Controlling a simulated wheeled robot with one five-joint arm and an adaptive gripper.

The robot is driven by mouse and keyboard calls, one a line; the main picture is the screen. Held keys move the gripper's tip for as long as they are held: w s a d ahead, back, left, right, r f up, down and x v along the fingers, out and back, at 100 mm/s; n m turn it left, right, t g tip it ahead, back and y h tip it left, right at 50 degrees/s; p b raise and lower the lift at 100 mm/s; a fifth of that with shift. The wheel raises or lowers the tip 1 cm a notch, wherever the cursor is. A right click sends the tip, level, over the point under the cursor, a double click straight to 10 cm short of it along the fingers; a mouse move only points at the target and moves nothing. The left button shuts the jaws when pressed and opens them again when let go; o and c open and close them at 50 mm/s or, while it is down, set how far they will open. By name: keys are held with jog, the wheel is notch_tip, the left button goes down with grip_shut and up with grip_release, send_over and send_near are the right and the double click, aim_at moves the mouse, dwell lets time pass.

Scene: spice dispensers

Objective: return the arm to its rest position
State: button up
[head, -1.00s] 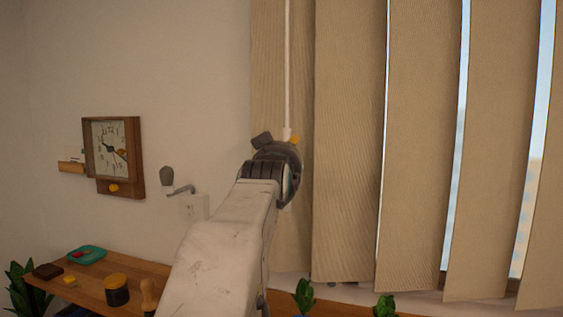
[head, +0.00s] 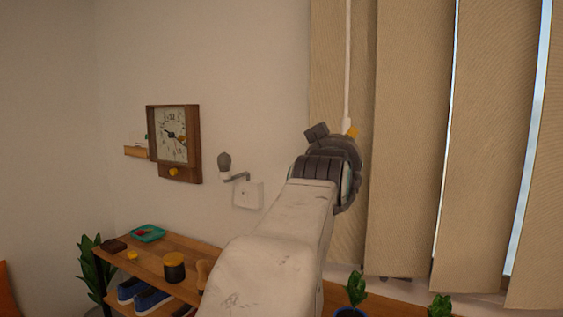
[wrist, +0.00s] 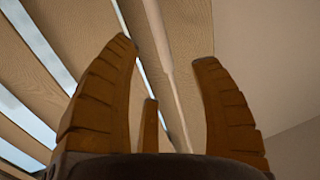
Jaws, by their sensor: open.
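My arm (head: 275,245) reaches up and forward across the middle of the head view, in front of the wall and the blinds. My gripper (head: 335,150) is at its far end, its fingers mostly hidden by the wrist there. In the wrist view my gripper (wrist: 163,52) shows brown ribbed fingers spread wide apart with nothing held. A white blind rod (wrist: 160,35) appears beyond the gap between the fingers; I cannot tell how near it is. The rod also hangs above the gripper in the head view (head: 347,70).
Vertical beige blinds (head: 410,150) cover the window at right. A wall clock (head: 173,143) and a wall lamp (head: 225,165) are left of the arm. Below stands a wooden shelf (head: 185,250) with a teal tray (head: 147,233) and a dark jar (head: 174,267). Plants (head: 356,290) stand below the blinds.

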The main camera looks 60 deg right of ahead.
dwell(0.3)
jog(key=w+a+f+n+t+y, duration=0.5)
jog(key=w+a+f, duration=0.4)
jog(key=w+f, duration=0.45)
jog(key=w+a+f+n+y, duration=0.3)
jog(key=w+a+f+y, duration=0.3)
jog(key=a+f, duration=0.5)
jog(key=s+a+f+n+g+y, duration=0.4)
jog(key=a+f, duration=0.4)
jog(key=a, duration=0.4)
jog(key=s+a+f+n+g+y, duration=0.25)
jog(key=s+a+f, duration=0.45)
jog(key=a, duration=0.5)
notch_tip(320, 180, up, 12)
jog(key=n+t+p, duration=0.1)
jog(key=p, duration=1.1)
jog(key=shift+r+p, duration=0.25)
jog(key=shift+p, duration=0.15)
